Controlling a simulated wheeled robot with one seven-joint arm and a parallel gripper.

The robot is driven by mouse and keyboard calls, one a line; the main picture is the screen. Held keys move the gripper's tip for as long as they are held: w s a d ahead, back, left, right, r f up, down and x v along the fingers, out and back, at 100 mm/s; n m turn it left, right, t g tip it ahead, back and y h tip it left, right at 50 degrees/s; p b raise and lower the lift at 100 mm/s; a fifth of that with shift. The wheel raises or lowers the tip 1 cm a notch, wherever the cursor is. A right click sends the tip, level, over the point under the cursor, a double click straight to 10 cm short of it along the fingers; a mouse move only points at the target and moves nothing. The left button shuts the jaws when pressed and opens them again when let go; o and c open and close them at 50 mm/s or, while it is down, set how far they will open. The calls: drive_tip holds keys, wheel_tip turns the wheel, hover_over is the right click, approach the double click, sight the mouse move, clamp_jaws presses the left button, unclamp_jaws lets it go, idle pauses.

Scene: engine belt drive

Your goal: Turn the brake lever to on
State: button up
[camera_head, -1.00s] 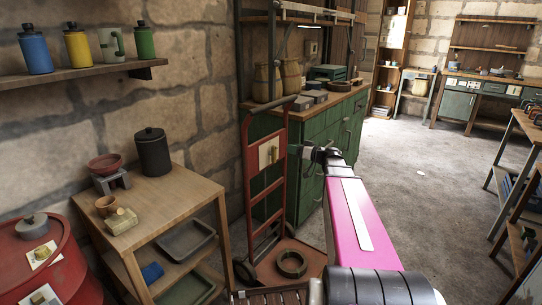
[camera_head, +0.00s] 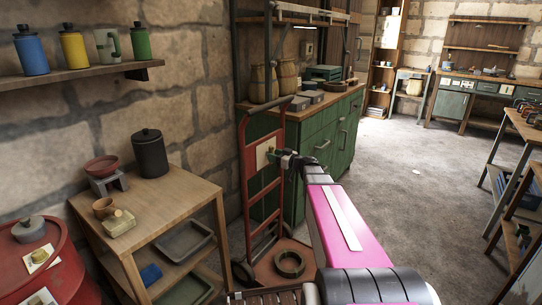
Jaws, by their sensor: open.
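A red hand truck (camera_head: 250,185) stands upright against the green cabinet. A small pale plate (camera_head: 262,157) is fixed to its upright frame. The plate looks like the place of the brake lever, but the lever is too small and too covered to make out, so I cannot tell its setting. My gripper (camera_head: 277,157) is open, at the end of my pink arm, at the right edge of the plate. I cannot tell whether its fingers touch anything.
A dark ring (camera_head: 289,264) lies on the hand truck's base plate. A wooden side table (camera_head: 172,197) with pots stands to the left, beside a red drum (camera_head: 45,265). The green cabinet (camera_head: 315,150) is close behind.

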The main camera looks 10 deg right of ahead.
drive_tip(key=shift+x, duration=1.25)
clamp_jaws()
